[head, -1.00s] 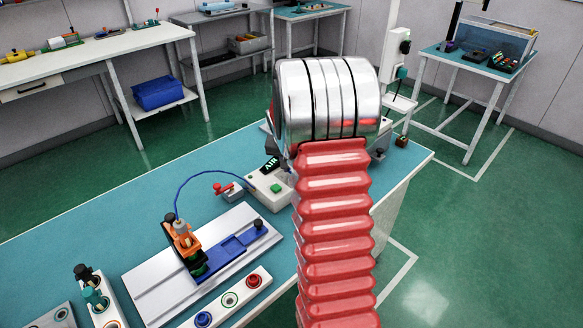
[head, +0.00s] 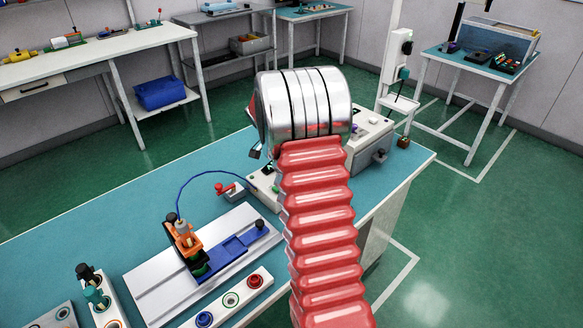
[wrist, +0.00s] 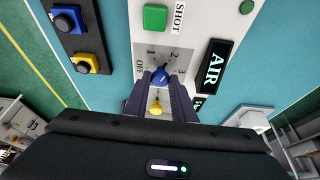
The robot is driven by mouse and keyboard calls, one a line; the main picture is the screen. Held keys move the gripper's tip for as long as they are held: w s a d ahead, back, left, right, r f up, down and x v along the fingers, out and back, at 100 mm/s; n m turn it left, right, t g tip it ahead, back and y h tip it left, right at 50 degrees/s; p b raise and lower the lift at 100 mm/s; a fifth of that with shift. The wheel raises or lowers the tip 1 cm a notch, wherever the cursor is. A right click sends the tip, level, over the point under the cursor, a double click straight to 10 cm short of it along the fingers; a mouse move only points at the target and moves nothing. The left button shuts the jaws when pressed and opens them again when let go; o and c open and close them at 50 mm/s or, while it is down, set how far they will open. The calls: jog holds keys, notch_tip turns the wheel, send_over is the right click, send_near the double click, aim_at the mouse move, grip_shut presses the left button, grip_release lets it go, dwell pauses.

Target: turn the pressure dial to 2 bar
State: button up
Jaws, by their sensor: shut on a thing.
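The pressure dial (wrist: 160,77) is a blue knob on a pale plate marked OFF, 1, 2 and 3 in the wrist view. A pale mark on the knob seems to point up and right, towards the 2, but it is small and partly covered. My gripper (wrist: 161,79) is shut on the dial, one dark finger on each side. The white air unit (wrist: 198,40) carries the dial, a green button (wrist: 155,17) and a black AIR label (wrist: 213,67). In the head view my silver arm link hides the gripper and dial.
A yellow knob (wrist: 155,108) sits just below the dial between the fingers. Blue and yellow button blocks (wrist: 80,40) stand at the left. In the head view, a rail fixture (head: 205,262) with an orange clamp and a blue hose lies left of my arm.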

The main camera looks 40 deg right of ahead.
jog(key=shift+a+m, duration=0.1)
jog(key=shift+m, duration=0.4)
jog(key=shift+w, duration=0.1)
jog(key=o, duration=1.1)
jog(key=shift+c, duration=0.2)
jog(key=shift+r, duration=0.1)
jog(key=v, duration=1.3)
jog(key=shift+w+r, duration=0.25)
